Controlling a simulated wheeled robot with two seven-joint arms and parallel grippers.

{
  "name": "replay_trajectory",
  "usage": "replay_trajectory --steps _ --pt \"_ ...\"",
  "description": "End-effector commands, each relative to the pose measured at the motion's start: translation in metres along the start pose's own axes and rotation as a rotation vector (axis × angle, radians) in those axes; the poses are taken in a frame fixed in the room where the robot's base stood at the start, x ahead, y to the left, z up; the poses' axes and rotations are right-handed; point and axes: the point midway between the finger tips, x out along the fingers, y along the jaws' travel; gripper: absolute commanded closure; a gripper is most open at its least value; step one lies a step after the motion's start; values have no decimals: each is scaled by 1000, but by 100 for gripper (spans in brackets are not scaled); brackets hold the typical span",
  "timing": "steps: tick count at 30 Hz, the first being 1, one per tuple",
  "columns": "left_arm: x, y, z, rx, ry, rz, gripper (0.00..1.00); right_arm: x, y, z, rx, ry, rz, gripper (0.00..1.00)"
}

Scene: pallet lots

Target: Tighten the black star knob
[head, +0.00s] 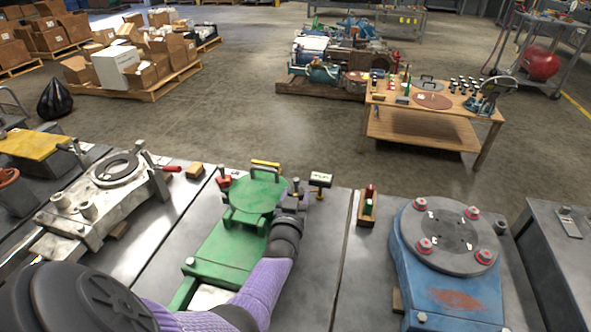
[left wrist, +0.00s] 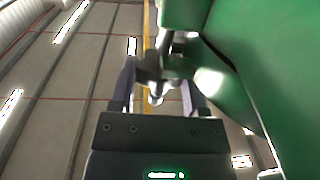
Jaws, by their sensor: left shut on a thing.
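A green fixture (head: 254,197) with a round top plate stands on the grey bench at the middle of the head view. Its green side fills the upper right of the left wrist view (left wrist: 273,60). My left gripper (head: 296,199) is at the right side of this fixture and points away from me. In the left wrist view its two fingers (left wrist: 158,88) are closed around a small dark and metallic part, which I take to be the black star knob (left wrist: 176,66). The fingers hide most of the knob, and its star shape cannot be made out. My right gripper is not in view.
A small black-and-cream block (head: 320,180) stands just right of my left gripper. A wooden holder (head: 367,208) with red and green items is farther right. A blue fixture (head: 450,285) stands at the right, a white metal fixture (head: 97,205) at the left.

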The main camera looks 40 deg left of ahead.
Motion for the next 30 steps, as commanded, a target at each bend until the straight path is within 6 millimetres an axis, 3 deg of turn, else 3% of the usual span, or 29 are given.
replay_trajectory --steps 4,5,10,20,30 --pt "1 0 -2 0 5 -1 100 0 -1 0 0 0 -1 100" --pt "1 0 -2 0 6 -1 39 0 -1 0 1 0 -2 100" --pt "1 0 -1 0 4 -2 6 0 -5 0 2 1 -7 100" --pt "-4 0 -2 -1 2 -1 6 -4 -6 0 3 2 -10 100" --pt "-69 1 -5 -2 2 -1 6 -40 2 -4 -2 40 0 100"
